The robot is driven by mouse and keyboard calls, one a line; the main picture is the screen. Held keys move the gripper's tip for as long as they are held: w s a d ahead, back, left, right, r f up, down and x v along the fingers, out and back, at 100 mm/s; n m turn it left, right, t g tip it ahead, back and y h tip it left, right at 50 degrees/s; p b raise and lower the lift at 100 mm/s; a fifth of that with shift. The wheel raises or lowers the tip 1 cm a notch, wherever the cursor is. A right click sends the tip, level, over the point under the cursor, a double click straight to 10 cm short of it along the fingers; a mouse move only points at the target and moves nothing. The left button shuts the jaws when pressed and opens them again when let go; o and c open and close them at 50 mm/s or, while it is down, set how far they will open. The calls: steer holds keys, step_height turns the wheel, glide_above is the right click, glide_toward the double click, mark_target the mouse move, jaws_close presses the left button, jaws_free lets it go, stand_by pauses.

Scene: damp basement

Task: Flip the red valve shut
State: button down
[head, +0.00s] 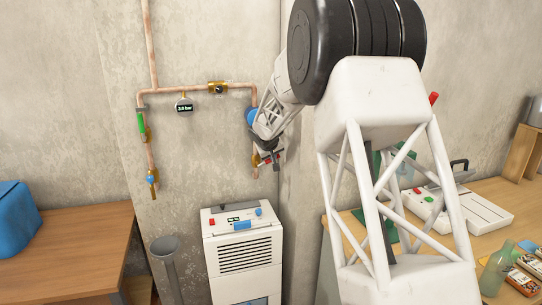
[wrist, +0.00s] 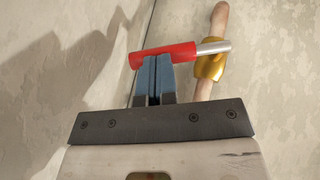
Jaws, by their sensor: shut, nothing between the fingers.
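The red valve's handle (wrist: 160,53) lies roughly level in the wrist view, crosswise to the copper pipe. A silver lever section (wrist: 213,47) joins it to the brass valve body (wrist: 209,66). In the head view only a bit of red shows at the valve, on the right-hand pipe, largely hidden by my gripper (head: 270,160). My gripper's fingers, also in the wrist view (wrist: 154,66), are shut with nothing between them. Their tips are at the red handle, overlapping it in the picture; I cannot tell whether they touch it.
The copper pipework (head: 185,91) carries a gauge (head: 184,104) and a green-handled valve (head: 141,122) to the left. A white dehumidifier (head: 243,252) stands below. A grey standpipe (head: 170,268) is beside it. A wall corner is just right of the valve. Tables stand on both sides.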

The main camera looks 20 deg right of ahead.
steer(key=shift+d+f, duration=0.25)
steer(key=shift+a, duration=0.15)
stand_by(0.4)
steer(key=shift+a+f, duration=0.3)
steer(key=shift+a, duration=0.25)
stand_by(0.4)
steer(key=d+v, duration=0.1)
steer(key=v, duration=1.3)
steer(key=shift+r, duration=0.15)
steer(key=shift+d, duration=0.1)
